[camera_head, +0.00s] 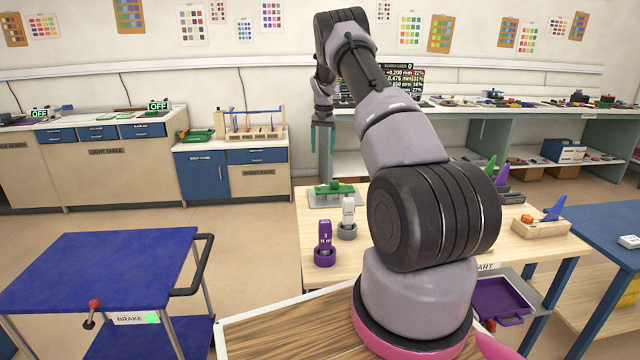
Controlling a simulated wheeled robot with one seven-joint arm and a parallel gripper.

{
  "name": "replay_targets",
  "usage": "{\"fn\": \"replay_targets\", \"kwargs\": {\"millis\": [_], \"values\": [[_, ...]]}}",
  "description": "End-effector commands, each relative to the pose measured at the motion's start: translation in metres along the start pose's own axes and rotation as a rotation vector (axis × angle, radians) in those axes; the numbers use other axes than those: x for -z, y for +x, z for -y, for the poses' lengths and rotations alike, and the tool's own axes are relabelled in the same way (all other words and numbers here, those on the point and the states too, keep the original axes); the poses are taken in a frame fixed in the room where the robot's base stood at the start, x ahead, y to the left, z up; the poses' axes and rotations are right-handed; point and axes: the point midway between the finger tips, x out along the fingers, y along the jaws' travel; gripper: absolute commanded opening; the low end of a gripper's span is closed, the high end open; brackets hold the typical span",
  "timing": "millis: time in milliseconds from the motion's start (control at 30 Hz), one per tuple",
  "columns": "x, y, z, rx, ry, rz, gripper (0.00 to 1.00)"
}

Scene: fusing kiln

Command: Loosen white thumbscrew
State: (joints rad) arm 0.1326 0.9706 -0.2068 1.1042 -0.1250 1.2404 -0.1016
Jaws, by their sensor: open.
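I cannot make out a thumbscrew for certain. My gripper (322,150) points down beyond the table's far left part, above the green device in the picture. Its teal fingers are apart, with nothing visible between them.
A purple upright piece (325,240) in a holder stands near the white one. My arm hides the table's middle. A wooden block with a blue fin (542,226) is at right. A blue cart (120,270) stands at left, with open floor behind it.

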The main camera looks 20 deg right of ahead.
Motion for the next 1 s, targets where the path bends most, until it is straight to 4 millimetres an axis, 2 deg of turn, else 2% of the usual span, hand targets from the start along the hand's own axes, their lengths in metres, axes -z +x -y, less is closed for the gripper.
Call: {"fn": "replay_targets", "kwargs": {"millis": [33,100,367,700,833,1000], "values": [[0.005,0.018,-0.003,-0.012,0.000,0.009,0.73],[0.008,0.032,-0.004,-0.022,-0.001,0.017,0.73],[0.010,0.060,-0.006,-0.030,-0.001,0.026,0.73],[0.008,0.123,-0.008,-0.029,-0.001,0.026,0.73],[0.008,0.140,-0.009,-0.029,-0.002,0.024,0.73],[0.008,0.150,-0.009,-0.029,-0.001,0.023,0.73]]}}
